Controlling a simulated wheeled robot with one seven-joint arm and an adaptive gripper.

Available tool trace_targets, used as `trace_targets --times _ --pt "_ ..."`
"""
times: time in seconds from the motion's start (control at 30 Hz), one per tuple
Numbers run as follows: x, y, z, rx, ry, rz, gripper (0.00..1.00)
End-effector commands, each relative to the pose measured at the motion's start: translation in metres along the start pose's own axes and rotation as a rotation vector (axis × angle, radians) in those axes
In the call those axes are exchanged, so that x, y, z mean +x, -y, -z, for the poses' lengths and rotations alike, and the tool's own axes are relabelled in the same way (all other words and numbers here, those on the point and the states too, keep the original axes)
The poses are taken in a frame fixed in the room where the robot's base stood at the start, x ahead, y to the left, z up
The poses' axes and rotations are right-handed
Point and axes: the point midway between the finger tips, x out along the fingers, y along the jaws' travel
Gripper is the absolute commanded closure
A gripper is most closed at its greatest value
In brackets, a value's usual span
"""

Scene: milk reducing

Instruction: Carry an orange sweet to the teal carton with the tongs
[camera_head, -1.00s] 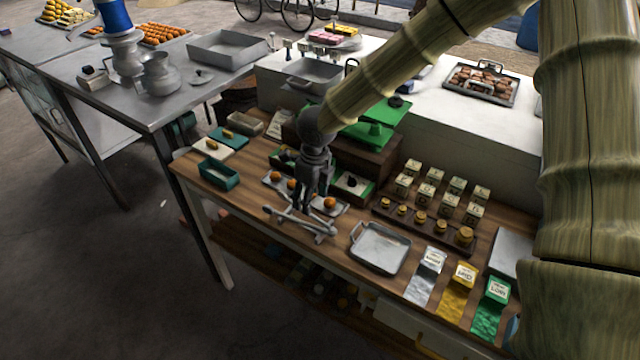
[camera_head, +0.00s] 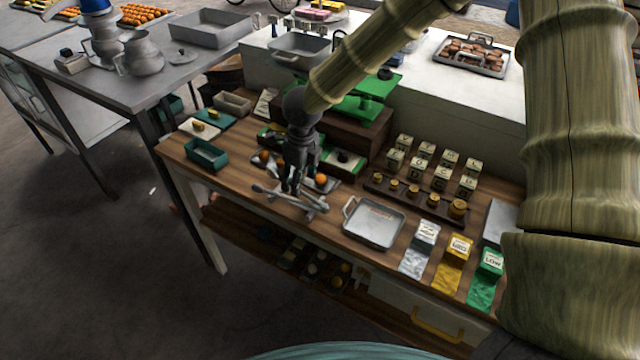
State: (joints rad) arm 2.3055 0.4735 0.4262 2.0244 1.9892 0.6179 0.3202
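A small open teal carton (camera_head: 207,154) stands on the wooden table's left front part. Orange sweets lie on a grey tray behind my gripper: one sweet (camera_head: 264,157) shows left of the fingers and another (camera_head: 320,180) right of them. Grey metal tongs (camera_head: 312,205) lie along the table's front edge, in front of the sweets. My gripper (camera_head: 291,190) points down right at the tongs, its dark fingers overlapping them in the picture. I cannot tell whether the fingers touch or clasp the tongs. The gripper hides part of the sweets' tray.
An empty square metal tray (camera_head: 374,224) sits right of the tongs. Silver, yellow and green packets (camera_head: 456,252) lie further right. Brass weights (camera_head: 432,199) and small boxes (camera_head: 450,160) stand behind. A green scale (camera_head: 362,105) rises behind my gripper.

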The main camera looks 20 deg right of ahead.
Motion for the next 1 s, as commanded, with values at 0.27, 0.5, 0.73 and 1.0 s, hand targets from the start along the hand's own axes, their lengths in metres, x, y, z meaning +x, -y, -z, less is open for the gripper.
trace_targets --times 0.27,0.5,0.73,1.0 --pt "0.033 0.001 -0.001 -0.001 -0.004 -0.002 0.43" --pt "0.056 0.001 -0.001 -0.002 -0.002 -0.002 0.43" --pt "0.062 0.001 -0.002 -0.001 -0.001 -0.001 0.43" --pt "0.062 0.001 -0.002 -0.001 -0.001 -0.001 0.56"
